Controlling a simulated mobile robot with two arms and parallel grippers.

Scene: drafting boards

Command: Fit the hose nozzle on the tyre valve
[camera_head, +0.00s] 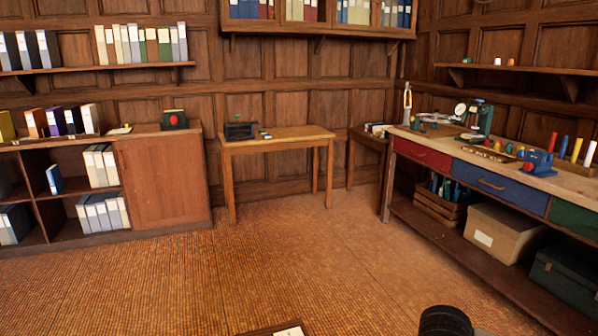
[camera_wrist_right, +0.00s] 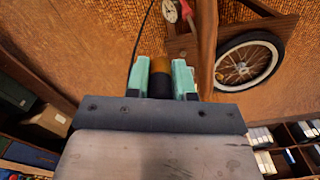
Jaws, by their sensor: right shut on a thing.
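My right gripper (camera_wrist_right: 161,76) shows in the right wrist view, its two teal fingers shut on a short black cylinder with a brown-orange end, which looks like the hose nozzle (camera_wrist_right: 160,65). A thin black hose (camera_wrist_right: 140,37) runs up from beside the left finger to the top edge. The wheel (camera_wrist_right: 247,61), with a dark tyre and pale spokes, is at the upper right beside a wooden post. The nozzle is apart from it in the picture. The tyre valve is too small to tell. My left gripper is in neither view.
A round white gauge (camera_wrist_right: 170,11) with a red part is at a wooden stand (camera_wrist_right: 207,45) near the wheel. In the head view, a workbench (camera_head: 437,158) stands right, a small table (camera_head: 277,138) at the back and a cabinet (camera_head: 163,178) left. The floor (camera_head: 250,265) between is clear.

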